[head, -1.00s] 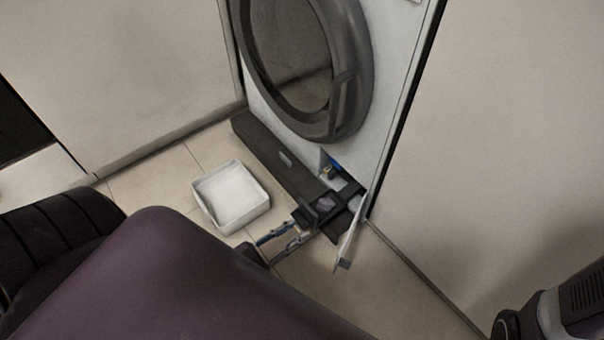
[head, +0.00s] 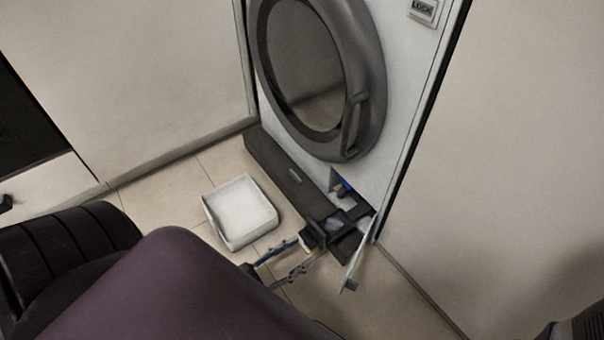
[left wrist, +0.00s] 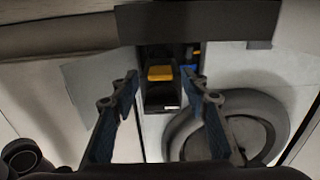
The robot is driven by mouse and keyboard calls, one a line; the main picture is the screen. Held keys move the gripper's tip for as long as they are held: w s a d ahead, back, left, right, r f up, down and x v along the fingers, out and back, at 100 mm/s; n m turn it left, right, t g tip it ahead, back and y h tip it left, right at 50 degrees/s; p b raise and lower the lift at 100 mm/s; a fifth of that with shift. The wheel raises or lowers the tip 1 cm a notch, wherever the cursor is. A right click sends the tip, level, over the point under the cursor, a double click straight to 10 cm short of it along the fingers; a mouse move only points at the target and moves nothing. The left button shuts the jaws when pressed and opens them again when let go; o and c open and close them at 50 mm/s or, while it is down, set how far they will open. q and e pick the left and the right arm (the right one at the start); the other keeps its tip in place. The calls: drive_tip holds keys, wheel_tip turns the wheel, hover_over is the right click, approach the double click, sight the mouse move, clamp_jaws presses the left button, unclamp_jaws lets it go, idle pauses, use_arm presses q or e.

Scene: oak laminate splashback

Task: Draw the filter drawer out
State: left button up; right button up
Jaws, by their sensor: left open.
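The filter drawer (head: 334,222) is a dark tray at the lower right of the white washing machine. It sticks out of its opening over the dark plinth, and its white flap (head: 357,262) stands open beside it. In the left wrist view the drawer (left wrist: 160,99) shows a yellow-orange grip (left wrist: 160,73) at its front. My left gripper (head: 309,249) is open at the drawer's front. Its blue-grey fingers stand on either side of the grip, apart from it, in the left wrist view (left wrist: 160,78). My right gripper is not in view.
A white square tray (head: 240,211) lies on the tiled floor left of the drawer. The round door (head: 372,90) is shut above. A pale panel (head: 500,170) stands close on the right.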

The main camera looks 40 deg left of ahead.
use_arm(q)
drive_tip(key=v, duration=1)
drive_tip(key=shift+s+a, duration=0.1)
drive_tip(key=shift+s, duration=0.05)
